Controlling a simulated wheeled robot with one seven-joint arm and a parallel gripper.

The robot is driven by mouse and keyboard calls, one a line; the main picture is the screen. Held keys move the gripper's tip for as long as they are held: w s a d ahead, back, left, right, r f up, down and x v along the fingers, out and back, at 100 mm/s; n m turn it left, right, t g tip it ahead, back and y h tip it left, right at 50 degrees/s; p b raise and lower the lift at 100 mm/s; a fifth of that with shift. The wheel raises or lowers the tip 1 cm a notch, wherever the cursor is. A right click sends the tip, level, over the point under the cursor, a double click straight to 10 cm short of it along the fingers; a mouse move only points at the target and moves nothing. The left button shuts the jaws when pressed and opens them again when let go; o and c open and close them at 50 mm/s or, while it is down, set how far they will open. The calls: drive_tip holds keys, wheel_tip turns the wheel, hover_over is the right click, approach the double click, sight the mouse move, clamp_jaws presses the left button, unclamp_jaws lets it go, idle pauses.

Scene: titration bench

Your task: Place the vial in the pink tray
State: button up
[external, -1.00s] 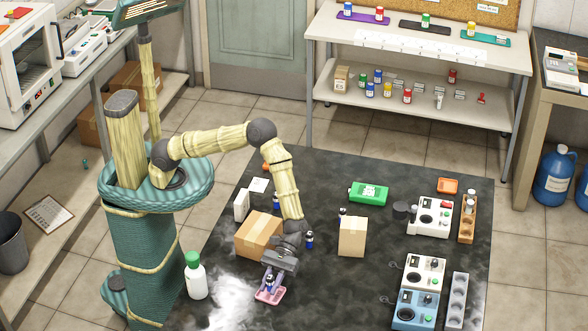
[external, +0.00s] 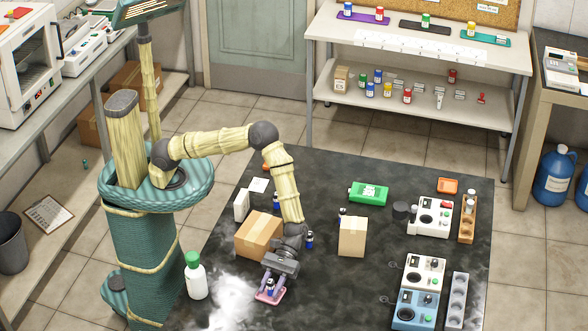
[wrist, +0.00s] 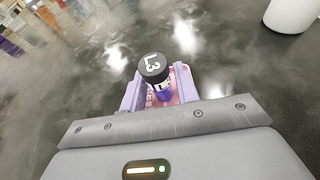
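The vial (wrist: 155,72) has a black cap marked L3 and a blue-purple body. It appears to stand upright on the pink tray (external: 277,297) and also shows in the external view (external: 270,287). In the wrist view a part of the pink tray (wrist: 177,79) shows behind the vial. My gripper (wrist: 158,84) is around the vial with one purple finger on each side. The fingers look apart, with a gap between the left finger and the vial body. The vial's base is hidden by the gripper in the wrist view.
A cardboard box (external: 258,236) stands just behind my gripper, and another box (external: 352,236) stands to the right. A white bottle with a green cap (external: 195,276) stands to the left. Another small vial (external: 309,240) is near the wrist.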

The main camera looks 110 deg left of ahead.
drive_tip(key=b+v, duration=0.1)
drive_tip(key=v, duration=0.9)
drive_tip(key=shift+a, duration=0.3)
drive_tip(key=shift+w+a+r, duration=0.15)
drive_tip(key=shift+a+r, duration=0.15)
drive_tip(key=shift+a, duration=0.3)
drive_tip(key=shift+r, duration=0.1)
